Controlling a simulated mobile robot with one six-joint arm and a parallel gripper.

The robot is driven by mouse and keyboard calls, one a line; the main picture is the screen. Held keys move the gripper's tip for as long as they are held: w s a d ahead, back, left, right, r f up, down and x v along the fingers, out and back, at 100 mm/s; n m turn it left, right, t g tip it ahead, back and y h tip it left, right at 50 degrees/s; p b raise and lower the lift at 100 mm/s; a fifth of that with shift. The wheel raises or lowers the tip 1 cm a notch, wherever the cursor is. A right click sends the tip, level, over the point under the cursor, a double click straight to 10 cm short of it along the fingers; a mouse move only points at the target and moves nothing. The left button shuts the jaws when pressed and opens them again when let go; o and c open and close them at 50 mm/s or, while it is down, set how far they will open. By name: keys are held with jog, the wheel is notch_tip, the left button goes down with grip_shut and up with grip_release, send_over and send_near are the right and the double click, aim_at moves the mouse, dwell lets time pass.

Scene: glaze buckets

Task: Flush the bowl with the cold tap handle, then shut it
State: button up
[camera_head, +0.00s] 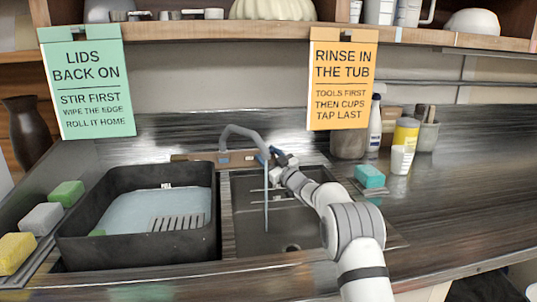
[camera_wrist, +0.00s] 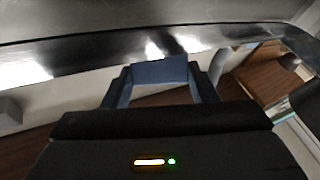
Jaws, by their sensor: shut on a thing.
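My gripper (camera_head: 274,158) is at the tap on the back edge of the sink, shut on the blue cold tap handle. The wrist view shows the blue handle (camera_wrist: 160,73) between the two fingers. The grey curved tap spout (camera_head: 240,130) arches over the sink. A thin pale-blue stream of water (camera_head: 266,205) falls from it into the sink bowl (camera_head: 250,232). The bowl is grey metal with a round drain (camera_head: 292,247) near its front. My arm hides the bowl's right part and some of the tap base.
A black tub (camera_head: 130,250) with bluish water and a slotted grey piece fills the left side. Sponges (camera_head: 42,218) lie left of it. A teal block (camera_head: 370,176), a yellow-and-white can (camera_head: 404,145) and a bottle (camera_head: 374,125) stand right. Two signs hang above.

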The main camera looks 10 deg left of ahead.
jog(key=n+g+y+p, duration=0.1)
jog(key=r+n+g+p, duration=0.1)
jog(key=shift+w+d+n+g+y+p, duration=0.2)
jog(key=shift+n+g+y+p, duration=0.1)
jog(key=shift+g+y+p, duration=0.1)
jog(key=n+g+y+p, duration=0.1)
jog(key=n+g+p, duration=0.2)
jog(key=g+p, duration=0.1)
jog(key=shift+w+f+n+p, duration=0.1)
jog(key=shift+n+p, duration=0.2)
jog(key=shift+p, duration=0.05)
jog(key=shift+g, duration=0.3)
jog(key=o, duration=1)
jog(key=shift+f, duration=0.25)
notch_tip(320, 180, up, 10)
jog(key=shift+r+p, duration=0.1)
jog(key=shift+p, duration=0.7)
